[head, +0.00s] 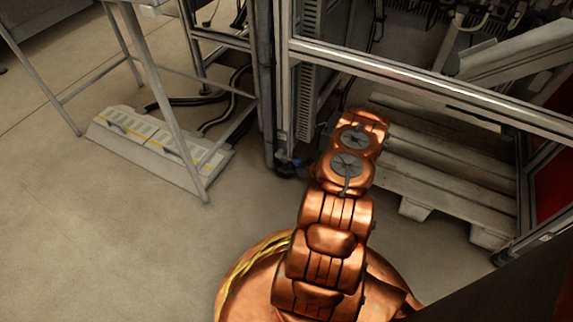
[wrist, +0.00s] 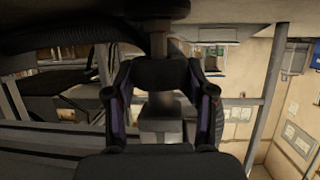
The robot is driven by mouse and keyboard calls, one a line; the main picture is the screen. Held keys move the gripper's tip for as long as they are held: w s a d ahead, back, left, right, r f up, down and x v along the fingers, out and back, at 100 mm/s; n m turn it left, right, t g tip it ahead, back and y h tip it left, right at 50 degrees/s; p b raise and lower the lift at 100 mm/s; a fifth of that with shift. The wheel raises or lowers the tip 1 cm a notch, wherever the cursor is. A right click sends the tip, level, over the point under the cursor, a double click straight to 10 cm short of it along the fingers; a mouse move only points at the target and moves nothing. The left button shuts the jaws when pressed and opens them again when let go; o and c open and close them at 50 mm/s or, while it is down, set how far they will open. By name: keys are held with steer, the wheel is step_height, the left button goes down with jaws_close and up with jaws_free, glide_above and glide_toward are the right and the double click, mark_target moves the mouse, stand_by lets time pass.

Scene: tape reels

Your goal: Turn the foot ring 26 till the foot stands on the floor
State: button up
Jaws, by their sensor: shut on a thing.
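In the wrist view my gripper (wrist: 160,76) has its two dark fingers closed in from both sides on a dark, wide piece, the foot ring (wrist: 160,70). A narrow grey stem (wrist: 158,42) runs from the ring towards the top of the picture, to a dark shape I cannot make out clearly. A pale grey block (wrist: 160,125) shows between the fingers below the ring. In the head view my copper arm reaches to the bottom of the metal frame's corner post (head: 283,130). The foot is too small and dark there to tell whether it touches the floor.
A wooden pallet (head: 435,165) lies right of the arm, under the frame's crossbar (head: 420,80). At the left, a thin-legged stand (head: 160,95) rises over a pale long box (head: 150,145), with black cables (head: 225,100) beside it. The floor (head: 120,240) at front left is clear.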

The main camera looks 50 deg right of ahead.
steer(key=shift+a+r+p, duration=0.15)
steer(key=shift+p, duration=0.4)
steer(key=m+h+p, duration=0.1)
steer(key=p, duration=0.1)
steer(key=m+h+p, duration=0.1)
steer(key=p, duration=0.1)
steer(key=shift+a+r+h, duration=0.1)
steer(key=shift+a+h, duration=0.1)
steer(key=shift+h, duration=0.2)
steer(key=m+h+p, duration=0.2)
steer(key=m+h, duration=0.1)
steer(key=shift+f+p, duration=0.2)
steer(key=shift+p, duration=0.2)
steer(key=m+h+b, duration=0.1)
steer(key=m+g+h+b, duration=0.1)
steer(key=m+h, duration=0.1)
steer(key=shift+w+f+g+h, duration=0.1)
steer(key=shift+f+g+h, duration=0.2)
steer(key=m+g+h+b, duration=0.1)
steer(key=m+h+b, duration=0.1)
steer(key=b, duration=0.1)
steer(key=shift+m+h, duration=0.3)
steer(key=shift+m, duration=0.1)
steer(key=shift+r+m+g+h+b, duration=0.15)
steer(key=shift+m+g+h+b, duration=0.2)
steer(key=shift+g+b, duration=0.4)
steer(key=shift+d+r+m+b, duration=0.1)
steer(key=shift+m+b, duration=0.15)
steer(key=shift+b, duration=0.1)
